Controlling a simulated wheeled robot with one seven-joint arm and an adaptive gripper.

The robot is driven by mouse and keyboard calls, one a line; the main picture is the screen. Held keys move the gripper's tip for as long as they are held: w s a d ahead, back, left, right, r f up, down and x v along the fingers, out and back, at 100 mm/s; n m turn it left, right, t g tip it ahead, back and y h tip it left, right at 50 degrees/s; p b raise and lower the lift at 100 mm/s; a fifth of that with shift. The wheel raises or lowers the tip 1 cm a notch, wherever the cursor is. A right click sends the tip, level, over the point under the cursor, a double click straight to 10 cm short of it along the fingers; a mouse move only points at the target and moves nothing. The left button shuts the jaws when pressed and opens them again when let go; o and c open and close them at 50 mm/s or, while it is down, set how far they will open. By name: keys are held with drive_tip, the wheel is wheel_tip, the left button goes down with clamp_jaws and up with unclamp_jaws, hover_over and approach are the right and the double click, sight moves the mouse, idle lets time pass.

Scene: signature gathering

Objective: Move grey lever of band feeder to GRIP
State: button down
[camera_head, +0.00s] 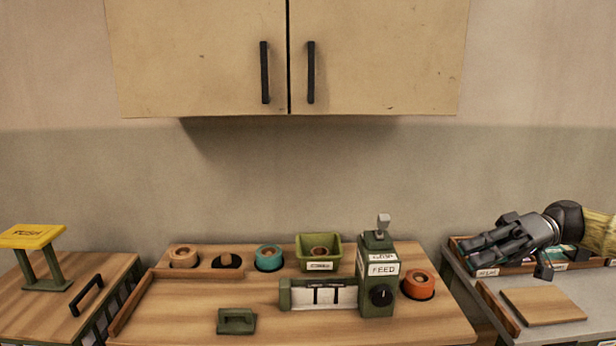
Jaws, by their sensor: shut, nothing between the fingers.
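The band feeder (378,275) is a green upright box on the wooden worktop, right of centre. Its grey lever (383,222) stands up from the top. A white label reading FEED (383,270) is on its front, with a smaller label above it that I cannot read clearly. A black knob (381,295) sits below the labels. My gripper (468,248) is at the right, over the right-hand counter, pointing left. It is shut and empty, apart from the feeder and its lever.
A green frame with white panels (318,294) adjoins the feeder's left side. An orange roll (418,284) stands close on its right. A green bin (318,252), a teal roll (268,257) and a green block (236,321) share the worktop. Cabinets (200,60) hang above.

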drive_tip(key=w+a+f+m+t+h, duration=0.1)
drive_tip(key=a+f+m, duration=0.1)
drive_tip(key=a+f, duration=0.45)
drive_tip(key=w+a+f+m+t+h, duration=0.1)
drive_tip(key=w+a+f+m, duration=0.2)
drive_tip(key=f, duration=0.6)
drive_tip(key=s+a+f+m+h, duration=0.1)
drive_tip(key=s+a+f+h, duration=0.1)
drive_tip(key=f, duration=0.5)
drive_tip(key=s+a+f+m+h, duration=0.1)
drive_tip(key=s+a+f, duration=0.15)
drive_tip(key=f, duration=0.45)
drive_tip(key=s+a+f+m+h, duration=0.2)
drive_tip(key=f, duration=0.5)
drive_tip(key=s+d+f+h, duration=0.1)
drive_tip(key=s+f+h, duration=0.1)
drive_tip(key=s+f, duration=0.5)
drive_tip(key=s+d+f+h, duration=0.1)
drive_tip(key=s+f+h, duration=0.25)
drive_tip(key=f, duration=0.55)
drive_tip(key=s+d+f+t+h, duration=0.1)
drive_tip(key=s+d+f+h, duration=0.1)
drive_tip(key=s, duration=0.4)
drive_tip(key=s+d+f+t+h, duration=0.1)
drive_tip(key=s+d+f+h, duration=0.1)
drive_tip(key=s+d+f, duration=0.3)
drive_tip(key=shift+s+d, duration=0.25)
drive_tip(key=shift+s, duration=0.65)
